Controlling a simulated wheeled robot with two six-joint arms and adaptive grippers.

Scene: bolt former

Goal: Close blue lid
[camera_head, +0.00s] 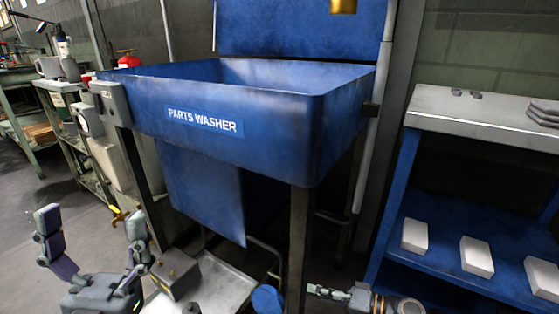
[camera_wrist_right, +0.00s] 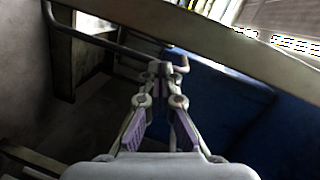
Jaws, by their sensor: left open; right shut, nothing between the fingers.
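The blue lid (camera_head: 285,38) stands raised, upright at the back of the blue parts washer basin (camera_head: 250,118), which is open on top. The lid's upper part is cut off by the picture's top edge. My left gripper (camera_head: 90,217) is open and empty, low in front of the washer on its left side. My right gripper (camera_head: 318,290) is low at the bottom, just right of the washer's front leg and well below the basin. In the right wrist view its fingers (camera_wrist_right: 160,68) are shut and empty, with a blue surface (camera_wrist_right: 225,90) beyond.
A blue shelf unit (camera_head: 470,240) with white blocks stands at the right. A cluttered workbench (camera_head: 65,88) is at the left. The washer leg (camera_head: 298,250) stands between my grippers. A metal bar (camera_wrist_right: 215,50) crosses the top of the right wrist view.

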